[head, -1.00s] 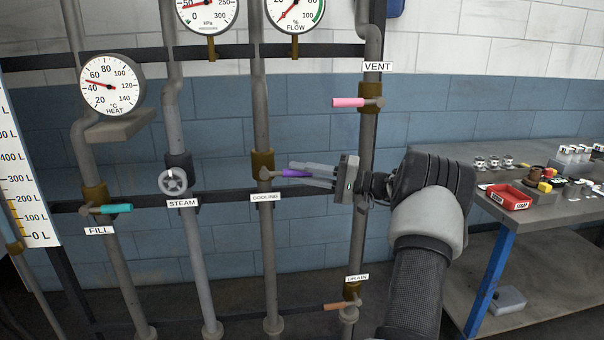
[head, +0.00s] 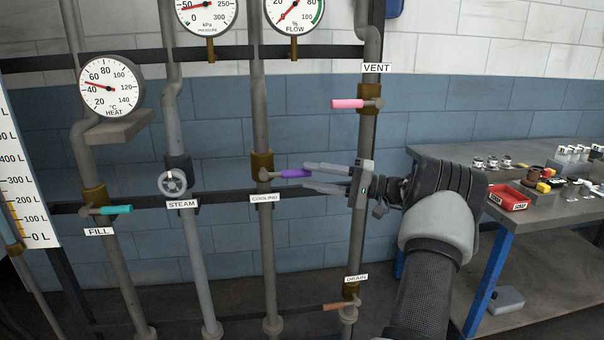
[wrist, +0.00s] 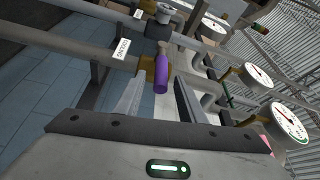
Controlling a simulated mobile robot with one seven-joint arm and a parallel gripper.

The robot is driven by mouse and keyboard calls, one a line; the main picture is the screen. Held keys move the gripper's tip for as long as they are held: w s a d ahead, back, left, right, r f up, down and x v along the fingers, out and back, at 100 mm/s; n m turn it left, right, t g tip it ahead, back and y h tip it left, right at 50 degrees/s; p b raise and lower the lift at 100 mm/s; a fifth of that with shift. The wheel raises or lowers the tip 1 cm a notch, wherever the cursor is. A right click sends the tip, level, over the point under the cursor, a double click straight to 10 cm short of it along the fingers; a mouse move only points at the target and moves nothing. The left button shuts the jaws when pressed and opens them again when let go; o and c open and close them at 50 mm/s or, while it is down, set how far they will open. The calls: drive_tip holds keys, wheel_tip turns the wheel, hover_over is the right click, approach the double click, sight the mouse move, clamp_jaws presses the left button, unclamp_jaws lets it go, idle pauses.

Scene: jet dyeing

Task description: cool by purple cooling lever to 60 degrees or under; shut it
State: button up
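The purple cooling lever (head: 296,173) lies level, pointing right, across its upright pipe (head: 271,240), above the COOLING label (head: 264,198). My gripper (head: 306,177) is open just to its right, with one fingertip above the lever's free end and one below. In the wrist view the purple lever (wrist: 161,76) shows between the spread fingers, with gaps on both sides. The heat gauge (head: 111,83) needle points between 40 and 60 °C. The flow gauge (head: 294,12) needle points down-left, near its low end; its top is cut off.
The pink vent lever (head: 347,104) is above my gripper and the orange drain lever (head: 337,306) below. The steam handwheel (head: 172,182) and teal fill lever (head: 116,209) are to the left.

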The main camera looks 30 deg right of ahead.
drive_tip(key=p+v, duration=0.1)
drive_tip(key=v, duration=1.2)
drive_tip(key=shift+s, duration=0.15)
